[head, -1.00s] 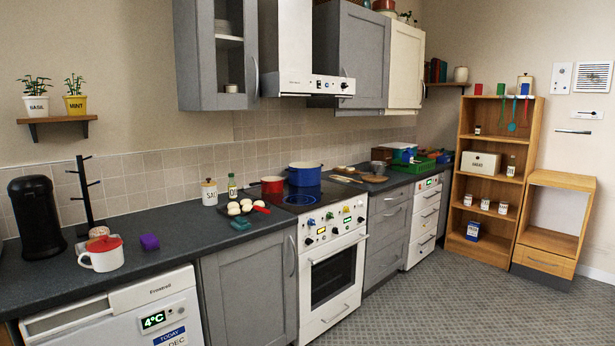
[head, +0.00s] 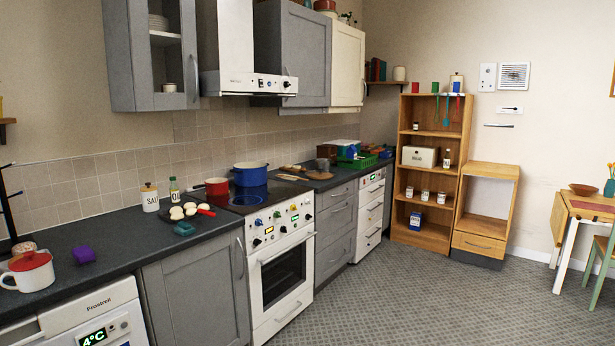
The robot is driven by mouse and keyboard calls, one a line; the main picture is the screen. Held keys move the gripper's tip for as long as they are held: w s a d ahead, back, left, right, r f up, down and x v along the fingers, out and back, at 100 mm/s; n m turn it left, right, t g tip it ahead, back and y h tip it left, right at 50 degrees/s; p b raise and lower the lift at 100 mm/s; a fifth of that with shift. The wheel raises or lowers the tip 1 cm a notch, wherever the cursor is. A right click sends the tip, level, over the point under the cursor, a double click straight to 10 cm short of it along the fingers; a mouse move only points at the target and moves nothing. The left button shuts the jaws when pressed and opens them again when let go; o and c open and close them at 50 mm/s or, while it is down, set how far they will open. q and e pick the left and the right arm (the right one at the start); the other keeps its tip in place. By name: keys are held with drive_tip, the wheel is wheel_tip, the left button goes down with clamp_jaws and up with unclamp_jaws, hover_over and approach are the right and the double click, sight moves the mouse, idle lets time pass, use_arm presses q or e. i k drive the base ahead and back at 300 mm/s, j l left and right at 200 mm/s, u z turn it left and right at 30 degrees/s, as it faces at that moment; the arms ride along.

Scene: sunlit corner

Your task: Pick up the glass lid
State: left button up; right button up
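I cannot make out a glass lid for certain in the head view. On the hob (head: 262,197) stand a blue pot (head: 251,175) and a red saucepan (head: 217,187); I see no lid that is clearly glass on either. Neither of my grippers shows in the view.
A wooden shelf unit (head: 432,175) and a table (head: 584,205) stand at the right. The grey floor (head: 400,300) is clear.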

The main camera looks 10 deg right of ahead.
sight(320, 173)
drive_tip(key=i+l+z, duration=0.45)
drive_tip(key=i, duration=0.45)
drive_tip(key=i+z, duration=0.4)
drive_tip(key=i, duration=0.5)
drive_tip(key=i+z, duration=0.25)
drive_tip(key=i, duration=0.75)
drive_tip(key=i+j+z, duration=0.2)
drive_tip(key=i, duration=0.8)
drive_tip(key=i+u, duration=0.35)
drive_tip(key=i+l+u, duration=0.15)
drive_tip(key=i+u, duration=0.2)
drive_tip(key=i+l+u, duration=0.3)
drive_tip(key=i, duration=0.2)
